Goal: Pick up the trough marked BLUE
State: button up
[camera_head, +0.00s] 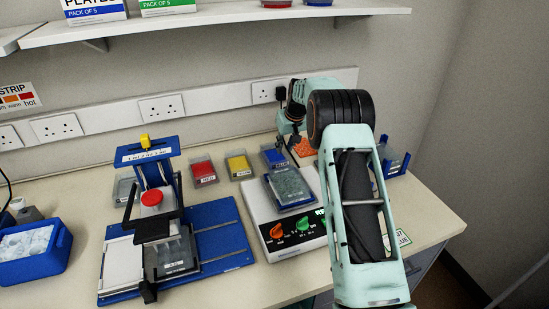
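The blue trough (274,158) stands on the bench behind the plate shaker, at the right end of a row with a yellow trough (239,167) and a red trough (203,173). Each has a small white label on its front, too small to read here. My arm reaches in from the lower right and bends down at the back of the bench. My gripper (284,142) is small and dark in this view, just behind and right of the blue trough. Its fingers are partly merged with the background, so I cannot tell their opening or whether they touch the trough.
A white shaker (283,246) with orange and green knobs carries a clear plate (289,187) close in front of the blue trough. A blue pipetting stand (225,235) is at left, an ice tub (32,254) further left. A blue rack (394,160) is right of my arm. A shelf (220,22) hangs above.

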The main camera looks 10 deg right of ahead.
aim_at(284, 150)
jog(key=shift+x, duration=1.4)
jog(key=shift+w, duration=0.15)
jog(key=shift+f, duration=0.2)
grip_shut()
